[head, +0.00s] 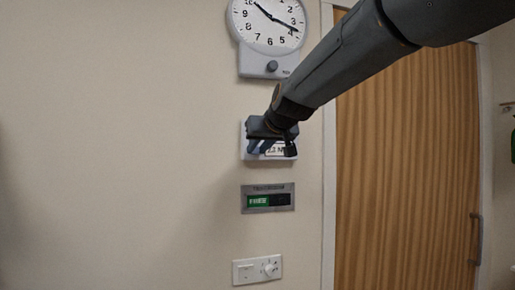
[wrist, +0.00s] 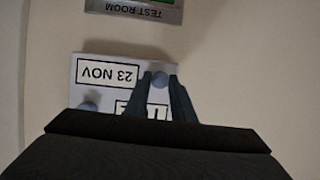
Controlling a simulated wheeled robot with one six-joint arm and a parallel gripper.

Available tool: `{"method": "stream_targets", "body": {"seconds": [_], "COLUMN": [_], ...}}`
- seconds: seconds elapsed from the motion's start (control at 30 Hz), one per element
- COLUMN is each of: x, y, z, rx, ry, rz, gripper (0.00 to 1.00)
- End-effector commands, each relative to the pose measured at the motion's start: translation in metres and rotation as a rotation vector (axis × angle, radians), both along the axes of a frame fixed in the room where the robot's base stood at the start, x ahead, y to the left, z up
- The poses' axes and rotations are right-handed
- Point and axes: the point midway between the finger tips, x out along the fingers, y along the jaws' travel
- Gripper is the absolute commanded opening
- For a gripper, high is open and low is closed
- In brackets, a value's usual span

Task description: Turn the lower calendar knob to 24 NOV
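The calendar is a white wall plate (head: 243,150), mostly covered by my gripper in the head view. In the wrist view the plate (wrist: 80,72) shows upside down, with one window (wrist: 108,73) reading 23 NOV and a second window (wrist: 140,110) partly hidden by a finger. The lower knob (wrist: 159,80) is round and grey, beside the 23 NOV window. My gripper (wrist: 160,77) has one fingertip on each side of this knob, seemingly touching it. The gripper also shows at the plate in the head view (head: 272,144). Another grey knob (wrist: 90,103) sits clear of the fingers.
A wall clock (head: 268,25) with its own knob (head: 271,66) hangs above the calendar. Below are a TEST ROOM sign (head: 268,198) showing FREE and a white switch plate (head: 257,270). A wooden door (head: 405,165) stands to the right. The wall (head: 120,140) at left is bare.

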Motion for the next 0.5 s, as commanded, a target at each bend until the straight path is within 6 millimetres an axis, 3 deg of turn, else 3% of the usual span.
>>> {"method": "stream_targets", "body": {"seconds": [0.5], "x": [0.0012], "y": [-0.0012], "z": [-0.0034], "rx": [0.088], "ry": [0.022], "rz": [0.0], "gripper": [0.0]}}
